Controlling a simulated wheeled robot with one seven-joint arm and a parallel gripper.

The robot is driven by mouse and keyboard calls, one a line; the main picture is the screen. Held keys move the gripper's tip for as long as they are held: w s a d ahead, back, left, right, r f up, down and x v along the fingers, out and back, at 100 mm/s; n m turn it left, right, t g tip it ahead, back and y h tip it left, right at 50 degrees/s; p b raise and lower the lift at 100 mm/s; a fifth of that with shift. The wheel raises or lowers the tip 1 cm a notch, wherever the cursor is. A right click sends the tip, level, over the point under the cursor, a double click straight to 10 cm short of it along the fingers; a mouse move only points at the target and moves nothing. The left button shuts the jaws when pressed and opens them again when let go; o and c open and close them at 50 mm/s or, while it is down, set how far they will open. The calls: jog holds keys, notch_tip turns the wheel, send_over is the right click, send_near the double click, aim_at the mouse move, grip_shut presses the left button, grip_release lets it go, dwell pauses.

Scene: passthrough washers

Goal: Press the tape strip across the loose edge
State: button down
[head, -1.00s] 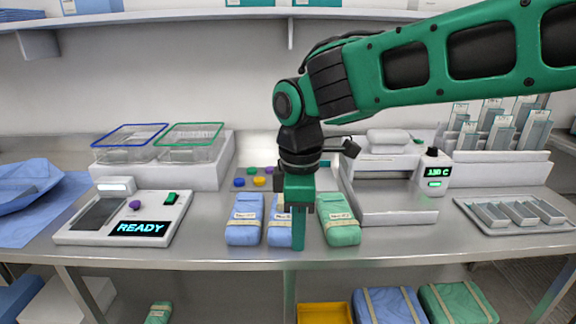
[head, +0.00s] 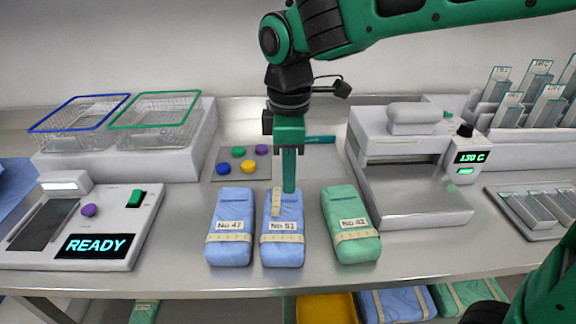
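The middle blue packet (head: 283,247) lies on the steel table with a label that seems to read No 51. A short beige strip (head: 276,204), which looks like the tape, runs lengthwise on the far left part of its top. My gripper (head: 289,188) points straight down at the packet's far end, just right of that strip. Its tip looks touching or very close; I cannot tell which. Only one green finger outline shows, so its opening cannot be judged. The packet's loose edge is not clear, and the finger covers part of the far end.
A blue packet (head: 230,222) stands close on the left, a green packet (head: 345,215) on the right. A sealer (head: 415,165) reading 130 C is at right, a READY device (head: 85,225) at left. Coloured discs (head: 249,167) lie behind on a plate. Table front is clear.

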jog(key=shift+f, duration=3.2)
jog(key=c, duration=1.9)
grip_release()
